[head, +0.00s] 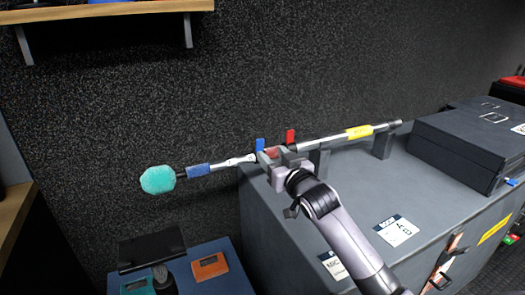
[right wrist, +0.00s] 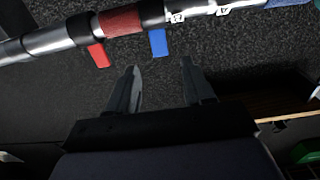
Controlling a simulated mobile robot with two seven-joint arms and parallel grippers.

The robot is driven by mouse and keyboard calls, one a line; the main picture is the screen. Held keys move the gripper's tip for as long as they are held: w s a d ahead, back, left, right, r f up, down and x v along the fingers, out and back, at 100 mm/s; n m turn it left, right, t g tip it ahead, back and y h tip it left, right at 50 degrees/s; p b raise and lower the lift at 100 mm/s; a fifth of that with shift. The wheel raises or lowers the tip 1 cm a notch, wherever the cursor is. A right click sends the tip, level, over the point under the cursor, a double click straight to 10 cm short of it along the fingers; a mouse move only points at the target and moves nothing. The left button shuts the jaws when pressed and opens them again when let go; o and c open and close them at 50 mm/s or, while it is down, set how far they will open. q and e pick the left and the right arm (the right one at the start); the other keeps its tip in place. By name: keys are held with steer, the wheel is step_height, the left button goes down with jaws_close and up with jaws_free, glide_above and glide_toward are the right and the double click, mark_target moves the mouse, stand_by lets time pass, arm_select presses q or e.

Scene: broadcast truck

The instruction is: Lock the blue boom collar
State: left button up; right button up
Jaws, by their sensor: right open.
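The boom pole (head: 325,139) lies across two supports on the grey case, with a teal microphone cover (head: 158,180) on its left end. The blue collar's lever (head: 260,145) stands up from the pole, left of the red lever (head: 291,137). In the right wrist view the blue lever (right wrist: 158,42) and the red lever (right wrist: 98,54) stick out from the pole. My right gripper (right wrist: 161,66) is open and empty, its fingertips just short of the blue lever and roughly in line with it. In the head view my right gripper (head: 270,156) hides part of the pole. My left gripper is out of view.
A black equipment box (head: 465,145) sits on the case at right. A low blue table (head: 235,275) at lower left holds an orange device (head: 210,266) and a dark screen (head: 152,247). A wall shelf (head: 100,11) is at upper left. The dark wall is behind the pole.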

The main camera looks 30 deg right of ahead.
mark_target(261, 143)
steer(key=shift+w+d, duration=0.15)
steer(key=shift+w, duration=1.65)
steer(key=shift+w+d, duration=0.1)
steer(key=shift+w, duration=1.65)
steer(key=shift+c, duration=0.3)
